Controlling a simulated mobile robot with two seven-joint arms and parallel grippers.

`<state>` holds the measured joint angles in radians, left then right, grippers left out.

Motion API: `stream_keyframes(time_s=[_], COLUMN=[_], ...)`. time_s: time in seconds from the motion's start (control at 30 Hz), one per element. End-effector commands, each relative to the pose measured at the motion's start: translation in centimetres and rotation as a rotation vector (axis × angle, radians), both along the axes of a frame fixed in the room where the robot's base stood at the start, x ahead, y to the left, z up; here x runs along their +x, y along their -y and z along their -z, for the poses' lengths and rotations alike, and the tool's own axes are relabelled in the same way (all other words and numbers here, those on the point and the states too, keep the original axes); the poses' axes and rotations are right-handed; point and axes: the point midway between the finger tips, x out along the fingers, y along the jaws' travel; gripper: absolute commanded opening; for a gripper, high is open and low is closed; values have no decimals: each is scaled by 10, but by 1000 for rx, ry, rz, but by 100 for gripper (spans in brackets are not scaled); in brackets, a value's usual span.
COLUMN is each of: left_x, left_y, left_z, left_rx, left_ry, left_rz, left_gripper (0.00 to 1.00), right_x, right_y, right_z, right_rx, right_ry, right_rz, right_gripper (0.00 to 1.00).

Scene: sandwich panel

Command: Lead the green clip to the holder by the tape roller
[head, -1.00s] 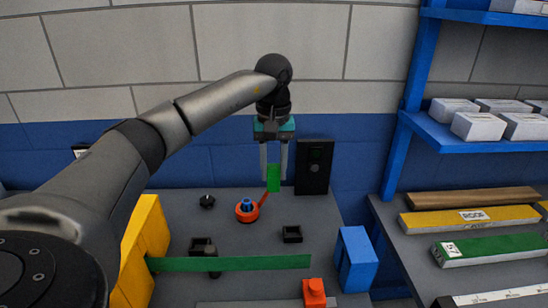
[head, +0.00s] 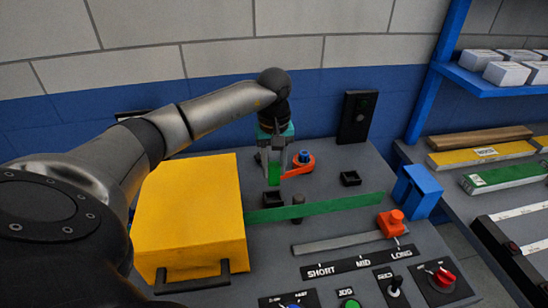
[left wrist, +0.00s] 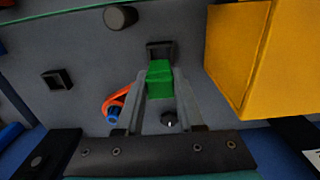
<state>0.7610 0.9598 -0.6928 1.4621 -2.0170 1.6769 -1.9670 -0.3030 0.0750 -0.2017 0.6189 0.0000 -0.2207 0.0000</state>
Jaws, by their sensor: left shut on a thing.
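My left gripper (head: 274,178) is shut on the green clip (head: 274,171), which hangs upright below the fingers. In the left wrist view the clip (left wrist: 159,80) sits between the fingertips (left wrist: 158,95) and overlaps the near rim of a square black holder (left wrist: 160,47). In the head view this holder (head: 271,199) lies just below the clip, beside a dark upright roller (head: 298,200) that also shows in the left wrist view (left wrist: 120,17). I cannot tell how high the clip is above it. A second black holder (head: 350,178) is empty, farther right. My right gripper is not in view.
A large yellow box (head: 190,215) stands close left of the holder. A green strip (head: 345,205) runs past the roller. A blue block (head: 417,192) stands right.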

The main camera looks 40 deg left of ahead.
Motion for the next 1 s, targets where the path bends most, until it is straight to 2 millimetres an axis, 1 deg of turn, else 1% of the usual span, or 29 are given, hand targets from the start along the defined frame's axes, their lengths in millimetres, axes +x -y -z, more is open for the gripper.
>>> stream_keyframes(time_s=[0.17, 0.6, 1.0], left_x=[-1, -1, 0], left_y=[1, 0, -1], left_z=[6, 32, 31], left_rx=[-1, -1, 2], left_ry=[1, -1, 1], left_rz=[-3, -2, -3], left_gripper=[0, 0, 0], right_x=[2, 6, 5], right_y=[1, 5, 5], right_z=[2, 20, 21], right_rx=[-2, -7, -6], right_ry=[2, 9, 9], right_rz=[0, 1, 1], right_gripper=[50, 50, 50])
